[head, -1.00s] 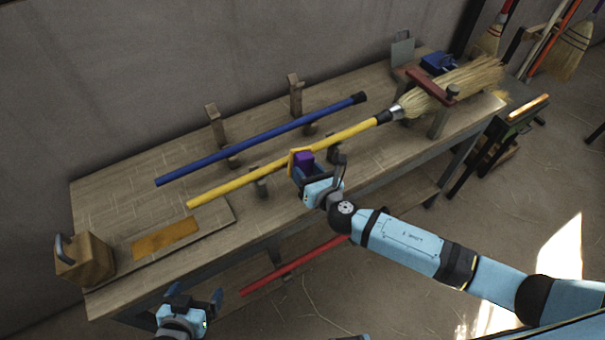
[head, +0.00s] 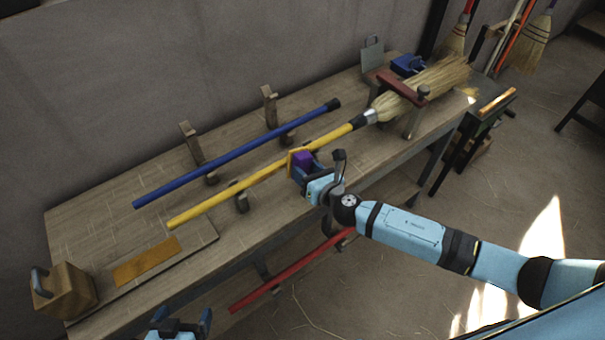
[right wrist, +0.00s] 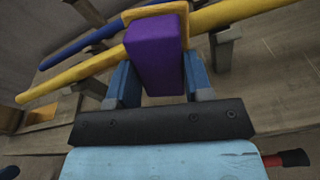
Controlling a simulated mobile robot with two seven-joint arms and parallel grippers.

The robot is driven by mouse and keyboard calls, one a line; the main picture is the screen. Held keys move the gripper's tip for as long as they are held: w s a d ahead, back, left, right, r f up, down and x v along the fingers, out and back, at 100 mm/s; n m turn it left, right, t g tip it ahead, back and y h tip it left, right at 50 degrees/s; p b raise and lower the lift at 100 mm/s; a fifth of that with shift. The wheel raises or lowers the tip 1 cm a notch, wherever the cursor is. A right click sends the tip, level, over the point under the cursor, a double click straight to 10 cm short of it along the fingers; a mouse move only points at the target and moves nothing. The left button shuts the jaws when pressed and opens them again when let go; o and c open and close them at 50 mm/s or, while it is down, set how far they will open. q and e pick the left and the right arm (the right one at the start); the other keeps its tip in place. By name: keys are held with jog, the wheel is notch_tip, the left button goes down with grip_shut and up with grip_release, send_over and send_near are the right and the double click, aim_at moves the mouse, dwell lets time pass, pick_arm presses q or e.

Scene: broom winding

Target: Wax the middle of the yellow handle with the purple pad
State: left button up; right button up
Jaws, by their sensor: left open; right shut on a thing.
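The yellow handle (head: 225,192) belongs to a straw broom and lies slanted above the bench, held on low supports. My right gripper (head: 299,172) is shut on the purple pad (head: 303,160), which has a yellow-orange face turned toward the handle. The pad (right wrist: 153,55) is at the handle's near side around its middle; in the right wrist view the yellow face overlaps the handle (right wrist: 75,74), and I cannot tell whether they touch. My left gripper (head: 180,326) is open and empty at the bottom edge, in front of the bench, partly cut off.
A blue handle (head: 235,155) lies behind, parallel to the yellow one, near wooden posts. The broom head (head: 425,88) sits in a red clamp (head: 402,87) at right. A wooden block (head: 62,292) and an orange strip (head: 146,262) are at left. A red pole (head: 290,270) is below.

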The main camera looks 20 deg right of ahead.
jog(key=shift+p+v, duration=0.45)
jog(key=shift+v, duration=2.55)
jog(key=shift+s+d, duration=0.1)
jog(key=shift+s, duration=0.05)
jog(key=v, duration=0.2)
jog(key=shift+s+d+r, duration=0.1)
jog(key=shift+s, duration=0.2)
jog(key=shift+n+y, duration=0.3)
jog(key=shift+y, duration=0.1)
jog(key=shift+x, duration=3.75)
jog(key=shift+w+f+b, duration=0.3)
jog(key=shift+w+b, duration=0.05)
jog(key=shift+w, duration=0.45)
